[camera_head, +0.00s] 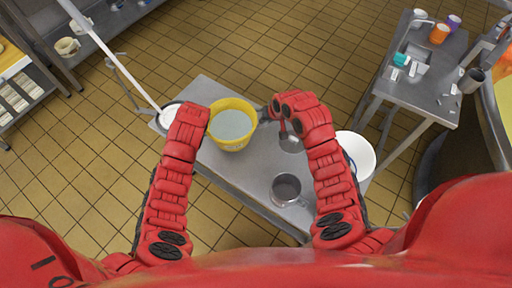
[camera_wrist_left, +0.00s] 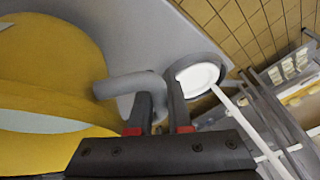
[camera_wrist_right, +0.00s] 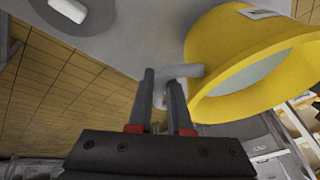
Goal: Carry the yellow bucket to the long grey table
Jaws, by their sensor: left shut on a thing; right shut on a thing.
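The yellow bucket (camera_head: 233,148) is upright, with pale grey contents, over a grey metal table (camera_head: 251,182) in front of me. I cannot tell whether it rests on the table or hangs just above it. My right gripper (camera_wrist_right: 160,95) is shut on a grey side handle (camera_wrist_right: 183,71) of the bucket. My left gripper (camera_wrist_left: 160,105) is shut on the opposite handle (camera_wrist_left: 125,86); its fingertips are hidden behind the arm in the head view. Another grey table (camera_head: 379,89) stands at the right. I cannot tell which table is the long grey one.
The right table carries orange and purple jars. Open tiled floor (camera_head: 265,45) lies beyond.

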